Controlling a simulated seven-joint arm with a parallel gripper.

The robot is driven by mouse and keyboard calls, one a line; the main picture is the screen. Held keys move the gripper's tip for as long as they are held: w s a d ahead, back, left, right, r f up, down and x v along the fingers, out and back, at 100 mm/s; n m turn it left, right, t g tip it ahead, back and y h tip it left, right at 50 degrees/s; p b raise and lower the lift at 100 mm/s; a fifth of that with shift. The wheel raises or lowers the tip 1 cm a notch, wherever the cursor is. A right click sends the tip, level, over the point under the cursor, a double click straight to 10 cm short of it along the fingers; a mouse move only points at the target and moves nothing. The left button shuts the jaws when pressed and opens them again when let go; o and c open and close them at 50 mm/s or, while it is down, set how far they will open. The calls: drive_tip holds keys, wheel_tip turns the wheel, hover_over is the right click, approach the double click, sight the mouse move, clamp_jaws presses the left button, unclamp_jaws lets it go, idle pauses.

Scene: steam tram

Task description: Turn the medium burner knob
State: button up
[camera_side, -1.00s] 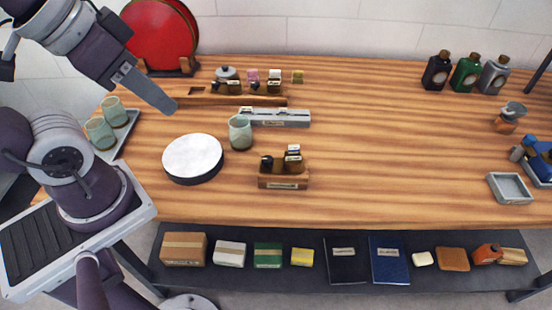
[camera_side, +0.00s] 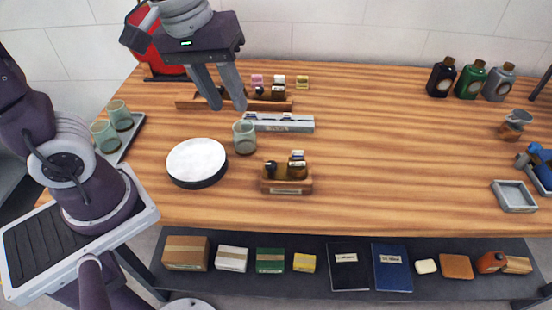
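I cannot make out a burner or a medium burner knob in this view. A grey metal strip (camera_side: 290,125) with a small label and small light pieces on top lies behind the middle of the table. My gripper (camera_side: 228,105) points down above the back left of the table, left of and behind the strip. Its two fingers are apart with nothing visible between them. They hide part of a wooden rack (camera_side: 272,104) that holds small dark and coloured pieces.
A white-topped round block (camera_side: 196,162), a green cup (camera_side: 244,138) and a wooden holder with little bottles (camera_side: 287,184) stand near the strip. More cups (camera_side: 105,136) stand on a tray at left. Several bottles (camera_side: 468,81) stand back right. The table's centre right is clear.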

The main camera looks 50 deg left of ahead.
sight(271, 164)
drive_tip(key=w+f+n+g, duration=0.1)
drive_tip(key=w+f+n, duration=0.1)
drive_tip(key=f, duration=0.1)
drive_tip(key=w+d+f+n, duration=0.1)
drive_tip(key=w+f+n, duration=0.1)
drive_tip(key=f, duration=0.2)
drive_tip(key=w+d+f+n+g, duration=0.1)
drive_tip(key=w+f+n, duration=0.1)
drive_tip(key=w+f, duration=0.1)
drive_tip(key=shift+d+f+g+y, duration=0.25)
drive_tip(key=shift+g+y, duration=0.05)
drive_tip(key=shift+y, duration=0.1)
wheel_tip(271, 164, down, 7)
drive_tip(key=shift+w+f, duration=0.1)
clamp_jaws()
